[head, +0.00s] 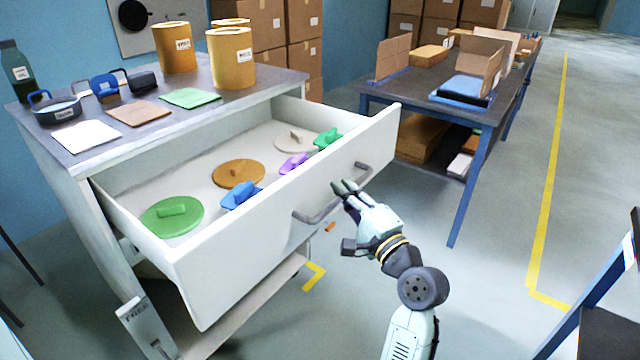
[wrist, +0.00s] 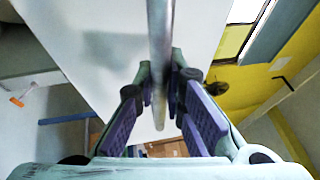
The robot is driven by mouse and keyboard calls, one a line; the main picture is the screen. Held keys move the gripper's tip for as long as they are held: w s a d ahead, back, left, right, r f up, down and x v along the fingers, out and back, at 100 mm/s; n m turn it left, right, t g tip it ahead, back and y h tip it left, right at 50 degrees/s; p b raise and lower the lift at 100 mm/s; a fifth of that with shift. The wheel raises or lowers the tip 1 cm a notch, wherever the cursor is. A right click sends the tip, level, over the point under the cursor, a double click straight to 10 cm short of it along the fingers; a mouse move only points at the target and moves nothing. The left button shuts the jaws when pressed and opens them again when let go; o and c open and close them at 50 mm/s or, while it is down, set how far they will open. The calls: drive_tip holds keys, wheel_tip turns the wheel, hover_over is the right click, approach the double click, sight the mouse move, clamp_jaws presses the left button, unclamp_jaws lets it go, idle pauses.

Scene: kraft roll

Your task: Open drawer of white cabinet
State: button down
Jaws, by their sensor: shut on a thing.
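The white cabinet (head: 67,185) stands at the left in the head view, with a dark grey top. Its drawer (head: 225,262) is pulled far out, and its inside shows. The grey bar handle (head: 314,216) is on the drawer's front. My gripper (head: 345,188) is at the middle of the handle and shut on it. In the wrist view the handle (wrist: 160,40) runs between the two fingers, and the white drawer front lies behind it. The gripper hides part of the handle in the head view.
In the drawer lie round lids, such as a green one (head: 172,216) and a brown one (head: 238,173), and small coloured pieces. Rolls (head: 231,58) and pans stand on the cabinet top. A blue-legged table (head: 468,172) is at the right. The floor beyond it is clear.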

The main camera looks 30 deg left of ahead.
drive_tip(key=d, duration=0.7)
drive_tip(key=shift+s, duration=0.35)
drive_tip(key=shift+d, duration=0.1)
drive_tip(key=c, duration=1.7)
unclamp_jaws()
drive_tip(key=shift+o, duration=0.2)
drive_tip(key=shift+d, duration=0.1)
drive_tip(key=v, duration=1.1)
drive_tip(key=shift+s+d, duration=0.25)
drive_tip(key=shift+d, duration=0.05)
drive_tip(key=shift+f, duration=0.1)
